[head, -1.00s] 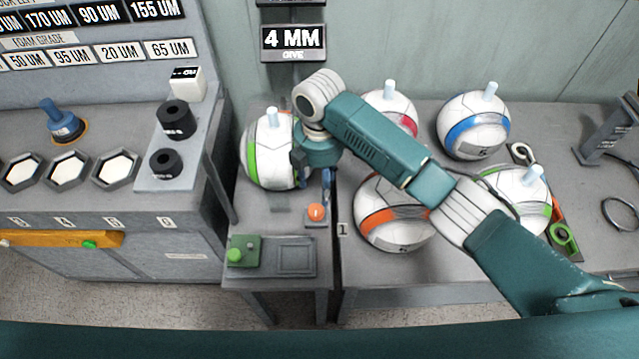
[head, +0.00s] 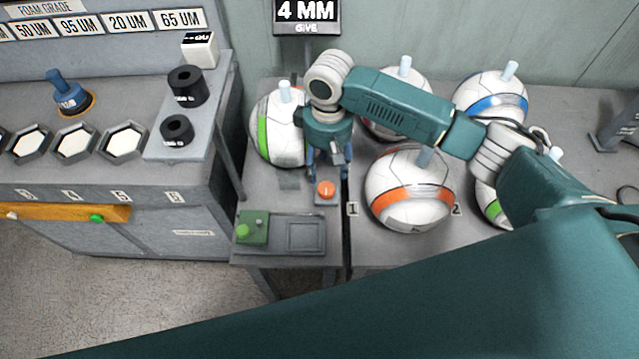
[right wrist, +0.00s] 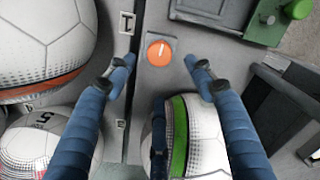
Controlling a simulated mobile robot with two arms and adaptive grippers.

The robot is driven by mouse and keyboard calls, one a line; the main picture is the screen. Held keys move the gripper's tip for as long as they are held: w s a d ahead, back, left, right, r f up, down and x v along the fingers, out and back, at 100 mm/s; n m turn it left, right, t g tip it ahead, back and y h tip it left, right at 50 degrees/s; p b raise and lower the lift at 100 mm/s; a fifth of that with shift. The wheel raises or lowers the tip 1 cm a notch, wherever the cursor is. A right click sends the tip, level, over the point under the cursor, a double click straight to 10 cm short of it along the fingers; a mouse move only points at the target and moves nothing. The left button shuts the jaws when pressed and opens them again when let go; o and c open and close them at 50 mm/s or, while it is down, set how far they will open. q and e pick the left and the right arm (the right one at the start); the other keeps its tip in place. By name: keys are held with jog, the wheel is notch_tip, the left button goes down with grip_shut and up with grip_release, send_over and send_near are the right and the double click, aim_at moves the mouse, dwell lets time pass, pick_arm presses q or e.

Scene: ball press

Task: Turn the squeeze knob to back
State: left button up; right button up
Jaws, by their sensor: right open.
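The orange round knob (head: 326,188), which I take to be the squeeze knob, sits on a small grey plate on the narrow bench, near its right edge. It carries a small white mark. My right gripper (head: 328,174) points down just above and behind it in the head view. In the right wrist view the knob (right wrist: 159,51) lies between the two blue fingertips of the open gripper (right wrist: 160,67), slightly beyond them. No contact with the knob is visible. My left gripper is not in view.
A white ball with a green band (head: 268,135) stands close behind the knob. A ball with an orange band (head: 408,205) is to its right. The "4 MM" sign (head: 307,12) hangs behind.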

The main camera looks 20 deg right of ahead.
aim_at(326, 187)
notch_tip(326, 187, down, 9)
jog(key=shift+f+p, duration=0.1)
jog(key=shift+p, duration=0.35)
jog(key=c, duration=1.2)
jog(key=shift+o, duration=0.2)
jog(key=shift+r+n+p, duration=0.25)
jog(key=shift+n+p, duration=0.05)
jog(key=shift+p, duration=0.15)
jog(key=shift+f+n, duration=0.15)
jog(key=shift+n, duration=0.15)
